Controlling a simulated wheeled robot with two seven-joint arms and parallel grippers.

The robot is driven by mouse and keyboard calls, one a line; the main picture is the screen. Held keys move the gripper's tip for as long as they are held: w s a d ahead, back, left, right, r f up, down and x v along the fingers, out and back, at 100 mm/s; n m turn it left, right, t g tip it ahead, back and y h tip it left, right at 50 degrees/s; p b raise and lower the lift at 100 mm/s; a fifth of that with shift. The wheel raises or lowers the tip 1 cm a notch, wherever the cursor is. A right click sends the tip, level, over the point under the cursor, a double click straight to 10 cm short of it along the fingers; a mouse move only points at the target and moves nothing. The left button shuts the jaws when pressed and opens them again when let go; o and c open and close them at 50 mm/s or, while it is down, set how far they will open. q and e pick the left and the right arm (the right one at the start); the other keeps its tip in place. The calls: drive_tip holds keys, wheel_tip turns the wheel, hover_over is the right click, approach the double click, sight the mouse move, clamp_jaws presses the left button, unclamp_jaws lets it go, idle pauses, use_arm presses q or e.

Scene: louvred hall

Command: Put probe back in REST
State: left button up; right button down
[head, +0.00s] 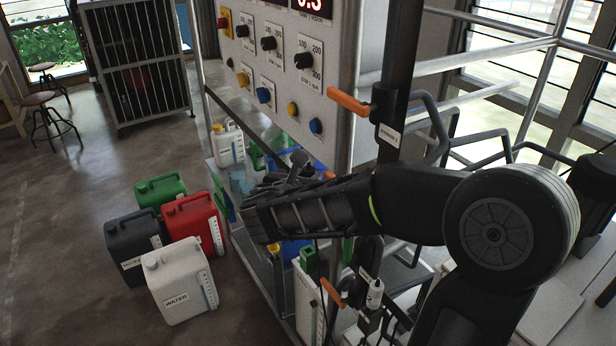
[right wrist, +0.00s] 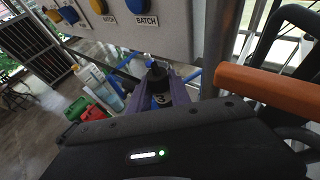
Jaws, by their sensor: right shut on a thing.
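My right gripper (head: 278,190) reaches from the right in front of the control panel, beside the metal frame. It is shut on a small dark thing (head: 298,160), probably the probe. In the right wrist view the jaws (right wrist: 157,92) close around a thing with a black top (right wrist: 157,72). Its lower part is hidden by the jaws and my wrist. I cannot make out a place marked REST. My left gripper is not in view.
The control panel (head: 270,58) with knobs and buttons is just beyond my gripper. An orange lever (head: 348,103) sits on the post close to my forearm. White (head: 182,284), red (head: 193,222), black (head: 135,246) and green (head: 160,190) canisters stand on the floor at left.

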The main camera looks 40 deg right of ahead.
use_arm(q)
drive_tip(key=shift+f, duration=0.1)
use_arm(e)
drive_tip(key=shift+f, duration=0.15)
